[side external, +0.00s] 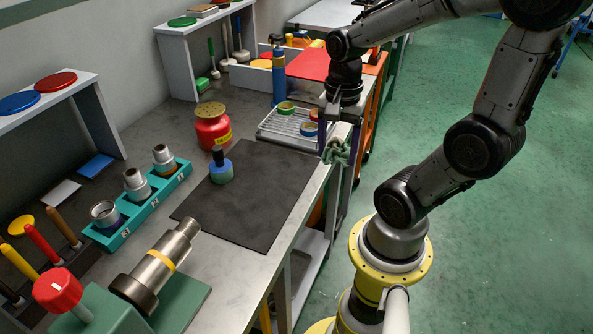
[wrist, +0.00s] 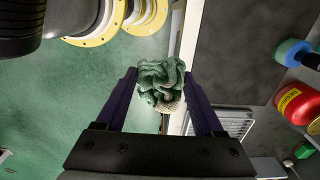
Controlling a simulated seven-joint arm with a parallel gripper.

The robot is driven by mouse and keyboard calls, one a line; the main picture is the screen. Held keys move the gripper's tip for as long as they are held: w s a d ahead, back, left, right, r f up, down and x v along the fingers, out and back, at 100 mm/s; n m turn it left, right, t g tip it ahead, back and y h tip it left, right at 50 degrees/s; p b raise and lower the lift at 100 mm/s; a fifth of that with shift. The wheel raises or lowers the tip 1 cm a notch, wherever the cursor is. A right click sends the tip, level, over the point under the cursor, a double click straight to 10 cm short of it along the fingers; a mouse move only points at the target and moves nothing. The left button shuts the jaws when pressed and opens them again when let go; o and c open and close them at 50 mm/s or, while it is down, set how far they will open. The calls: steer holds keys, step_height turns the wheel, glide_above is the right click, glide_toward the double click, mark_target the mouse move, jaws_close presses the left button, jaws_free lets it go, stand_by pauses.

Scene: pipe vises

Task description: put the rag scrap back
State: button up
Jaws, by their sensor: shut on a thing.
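The rag scrap is a crumpled green cloth with a pale beige part. In the side external view the rag (side external: 337,154) is at the table's right edge, between the dark purple fingers of my gripper (side external: 338,147). In the wrist view the rag (wrist: 162,83) sits between the fingertips of my gripper (wrist: 162,78), which is shut on it. The green floor shows beside and below the rag there, with the table edge just to its right. I cannot tell how high it is above the table edge.
A wire rack (side external: 290,127) with tape rolls lies beside my gripper. A black mat (side external: 255,200) holds a blue-and-green piece (side external: 220,167). A red container (side external: 212,128), teal holder (side external: 138,215) and vise with pipe (side external: 155,265) stand left. Open floor lies right.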

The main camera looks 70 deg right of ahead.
steer(key=w+d+f, duration=0.5)
steer(key=w, duration=0.4)
glide_above(295, 172)
steer(key=f, duration=0.2)
steer(key=s+f, duration=0.1)
steer(key=f, duration=0.1)
steer(key=shift+a, duration=0.25)
steer(key=shift+w+d+f, duration=0.1)
steer(key=shift+w+f, duration=0.15)
steer(key=shift+f, duration=0.65)
steer(key=shift+w+d+f, duration=0.1)
steer(key=shift+w+f, duration=0.1)
steer(key=shift+f, duration=0.7)
steer(key=shift+f, duration=0.2)
steer(key=o, duration=1.2)
